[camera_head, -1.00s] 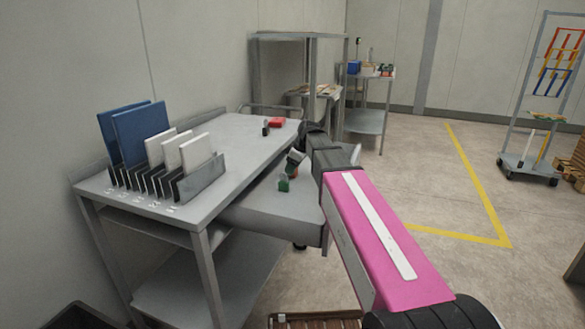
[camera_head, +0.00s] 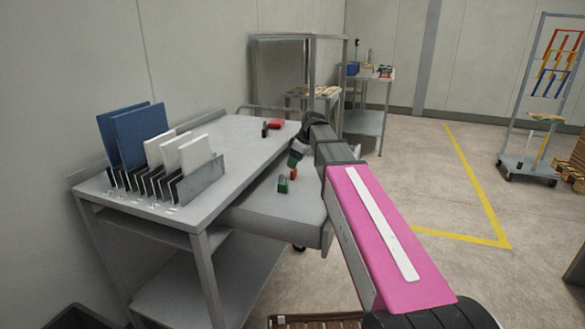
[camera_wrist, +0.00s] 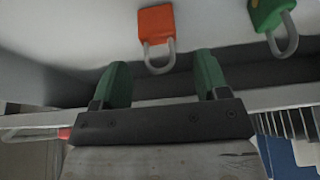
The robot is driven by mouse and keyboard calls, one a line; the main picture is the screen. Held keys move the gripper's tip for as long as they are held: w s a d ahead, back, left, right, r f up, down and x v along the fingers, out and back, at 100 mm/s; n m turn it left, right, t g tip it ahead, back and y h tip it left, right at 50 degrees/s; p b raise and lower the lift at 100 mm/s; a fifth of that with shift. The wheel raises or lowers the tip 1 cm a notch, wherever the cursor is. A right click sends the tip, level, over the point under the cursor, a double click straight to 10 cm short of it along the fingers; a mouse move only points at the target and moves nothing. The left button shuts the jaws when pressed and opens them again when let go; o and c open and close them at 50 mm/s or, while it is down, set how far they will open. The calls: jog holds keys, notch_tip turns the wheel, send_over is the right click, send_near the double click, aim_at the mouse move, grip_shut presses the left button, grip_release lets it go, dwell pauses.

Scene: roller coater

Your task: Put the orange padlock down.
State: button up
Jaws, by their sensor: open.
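The orange padlock (camera_wrist: 156,27) lies on a grey surface in the wrist view, its shackle toward my gripper (camera_wrist: 160,80). The two green fingers are apart with nothing between them, and the padlock is beyond their tips. In the head view the orange padlock (camera_head: 294,174) is a small shape on the lower grey shelf surface (camera_head: 270,208), just below my gripper (camera_head: 293,163). A green padlock (camera_head: 283,184) lies beside it, to the left in the head view and to the right in the wrist view (camera_wrist: 268,14).
A grey table (camera_head: 230,162) holds a rack (camera_head: 200,180) of blue and white panels. A red object (camera_head: 277,124) and a small dark object (camera_head: 265,130) stand at its far end. The lower surface is clear in front of the padlocks.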

jog(key=v, duration=0.7)
jog(key=shift+d+r, duration=0.15)
jog(key=shift+r, duration=0.15)
dwell(0.8)
